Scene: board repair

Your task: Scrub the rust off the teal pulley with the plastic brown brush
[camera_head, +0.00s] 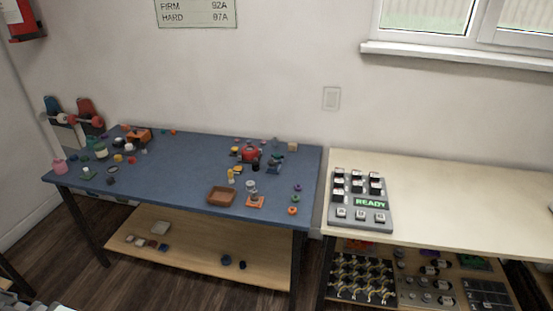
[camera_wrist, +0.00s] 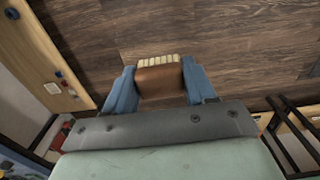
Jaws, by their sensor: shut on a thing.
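My gripper (camera_wrist: 160,84) is shut on a brown brush (camera_wrist: 160,80) in the wrist view. The brush has a rounded brown body between the two blue fingers, and its pale bristles point away from the gripper. Only wooden floor shows around the bristles, so the brush touches nothing else. In the head view, several small coloured parts lie on the blue table (camera_head: 180,170). They are too small to tell which is the teal pulley or to see rust. The gripper and brush do not show clearly there.
A brown tray (camera_head: 222,196) sits near the blue table's front edge. A grey button panel (camera_head: 361,200) reading READY stands on the pale bench (camera_head: 455,200) at right. Shelves below both hold parts. The blue table's middle is mostly clear. Dark floor (camera_head: 60,255) shows at lower left.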

